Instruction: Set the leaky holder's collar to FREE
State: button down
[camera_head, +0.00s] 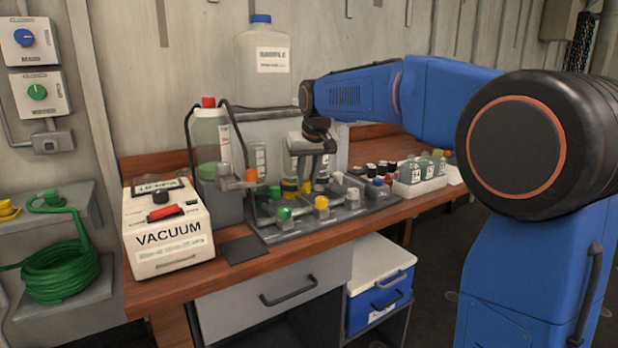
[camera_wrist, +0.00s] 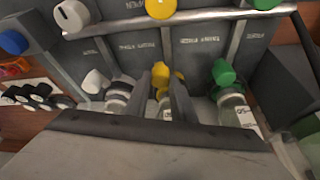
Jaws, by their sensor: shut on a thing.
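A grey station (camera_head: 300,229) on the bench carries a row of holders with coloured collars. In the wrist view the white collar (camera_wrist: 95,80) is on the left, the yellow collar (camera_wrist: 163,93) in the middle and the green collar (camera_wrist: 222,73) on the right. My gripper (camera_wrist: 170,88) points down over the middle holder, its two dark fingers on either side of the yellow collar and shut on it. The fingers hide part of the collar, and its setting is not readable. In the head view my gripper (camera_head: 314,178) is over the station's back row.
Grey (camera_wrist: 72,15), yellow (camera_wrist: 160,8) and green (camera_wrist: 264,3) knobs line the station's front. A vacuum unit (camera_head: 167,228) stands left; a red-capped bottle (camera_head: 209,135) and large clear jug (camera_head: 262,62) stand behind. Dark-capped vials and a white bottle tray (camera_head: 418,184) are at right.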

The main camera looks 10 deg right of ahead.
jog(key=a+m, duration=0.1)
jog(key=a+m+h, duration=0.1)
jog(key=m, duration=0.1)
jog(key=shift+s, duration=0.35)
jog(key=shift+a+m+h, duration=0.4)
jog(key=shift+a+m, duration=0.15)
jog(key=shift+m, duration=0.35)
jog(key=shift+a+m+h, duration=0.4)
jog(key=shift+a+m, duration=0.1)
jog(key=shift+m, duration=0.4)
jog(key=c, duration=1.5)
grip_release()
jog(key=shift+g, duration=0.3)
jog(key=v, duration=1.7)
jog(key=shift+s+r, duration=0.15)
jog(key=shift+s, duration=0.05)
